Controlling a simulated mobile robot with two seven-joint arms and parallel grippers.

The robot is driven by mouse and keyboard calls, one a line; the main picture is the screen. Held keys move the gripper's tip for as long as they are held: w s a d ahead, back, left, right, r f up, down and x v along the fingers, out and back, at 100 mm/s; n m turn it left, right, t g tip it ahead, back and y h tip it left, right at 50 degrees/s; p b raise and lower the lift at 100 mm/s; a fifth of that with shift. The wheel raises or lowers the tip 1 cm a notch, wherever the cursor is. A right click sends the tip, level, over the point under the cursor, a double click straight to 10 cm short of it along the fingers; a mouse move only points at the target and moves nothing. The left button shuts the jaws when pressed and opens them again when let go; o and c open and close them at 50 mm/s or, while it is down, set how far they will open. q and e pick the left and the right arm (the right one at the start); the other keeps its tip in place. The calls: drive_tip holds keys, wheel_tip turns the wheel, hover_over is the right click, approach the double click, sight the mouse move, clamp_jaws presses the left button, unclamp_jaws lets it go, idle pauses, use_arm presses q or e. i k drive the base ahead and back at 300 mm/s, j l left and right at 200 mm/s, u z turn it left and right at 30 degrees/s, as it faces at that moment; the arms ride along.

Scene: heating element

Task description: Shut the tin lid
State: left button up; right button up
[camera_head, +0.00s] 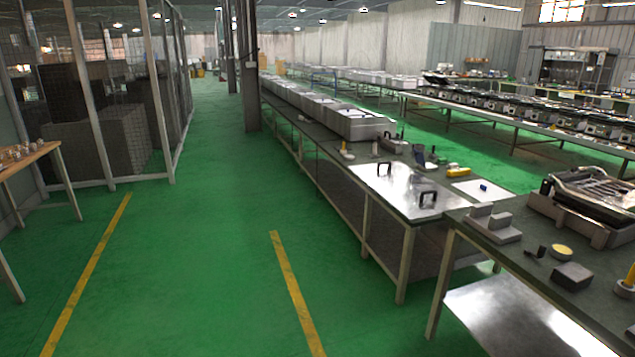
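Neither of my grippers is in view. I cannot make out a tin with a lid for certain. A small round yellow-topped thing (561,251) lies on the near right workbench (505,254); it is too small to tell whether it is a tin. Beside it lie a dark grey block (572,276) and a small black piece (536,252).
A long workbench with a shiny metal top (400,190) and black handles (428,199) runs away from me, with grey boxes (355,124) farther along. A wooden table (28,157) stands at the left edge. The green floor (190,260) between is clear.

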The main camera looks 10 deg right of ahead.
sight(419, 156)
drive_tip(key=i+z, duration=0.35)
drive_tip(key=i, duration=0.3)
drive_tip(key=i+z, duration=0.3)
drive_tip(key=i, duration=0.3)
drive_tip(key=i+z, duration=0.1)
drive_tip(key=i, duration=1.35)
drive_tip(key=i+j+z, duration=0.2)
drive_tip(key=i, duration=0.35)
drive_tip(key=i+j+z, duration=0.2)
drive_tip(key=i, duration=0.3)
